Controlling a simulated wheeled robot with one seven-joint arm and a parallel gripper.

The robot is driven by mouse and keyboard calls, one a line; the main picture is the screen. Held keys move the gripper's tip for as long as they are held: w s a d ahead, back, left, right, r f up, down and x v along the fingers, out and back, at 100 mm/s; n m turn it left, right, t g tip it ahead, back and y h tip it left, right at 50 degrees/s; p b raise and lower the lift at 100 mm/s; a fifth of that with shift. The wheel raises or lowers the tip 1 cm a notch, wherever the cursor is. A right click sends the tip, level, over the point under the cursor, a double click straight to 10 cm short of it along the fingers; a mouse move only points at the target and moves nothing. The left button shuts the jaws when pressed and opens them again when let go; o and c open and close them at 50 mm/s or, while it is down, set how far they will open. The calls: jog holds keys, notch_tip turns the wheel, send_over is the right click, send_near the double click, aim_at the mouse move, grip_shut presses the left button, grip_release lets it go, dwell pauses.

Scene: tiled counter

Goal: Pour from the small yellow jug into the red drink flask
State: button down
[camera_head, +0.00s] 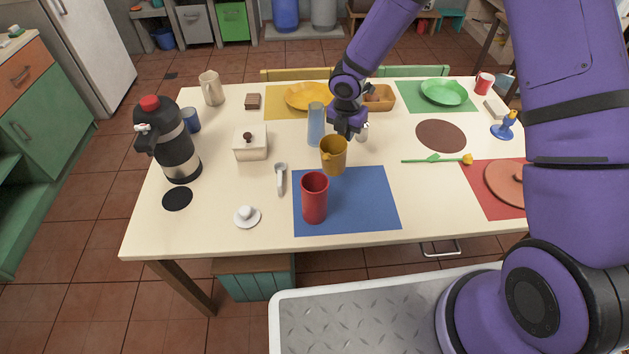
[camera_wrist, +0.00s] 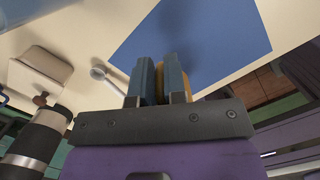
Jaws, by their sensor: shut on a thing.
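The small yellow jug (camera_head: 333,157) is held by my gripper (camera_head: 346,130), which is shut on it. It looks roughly upright, above and behind the red drink flask in the head view. The red drink flask (camera_head: 314,199) stands upright on the blue placemat (camera_head: 362,203), open at the top. In the wrist view my gripper's fingers (camera_wrist: 160,82) are close together, and a strip of the yellow jug (camera_wrist: 187,82) shows behind them. The flask is not visible in the wrist view. What is inside the jug cannot be seen.
A blue glass (camera_head: 316,125) stands just left of my gripper. A white box with a knobbed lid (camera_head: 250,145), a spoon-like scoop (camera_head: 280,179) and a small white lid (camera_head: 247,217) lie left of the flask. A black flask with a red top (camera_head: 170,145) stands further left.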

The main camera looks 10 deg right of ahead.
jog(key=w+f, duration=0.1)
jog(key=w+d+f+g+y, duration=0.1)
jog(key=f, duration=0.1)
jog(key=shift+d, duration=0.15)
jog(key=shift+r, duration=2.45)
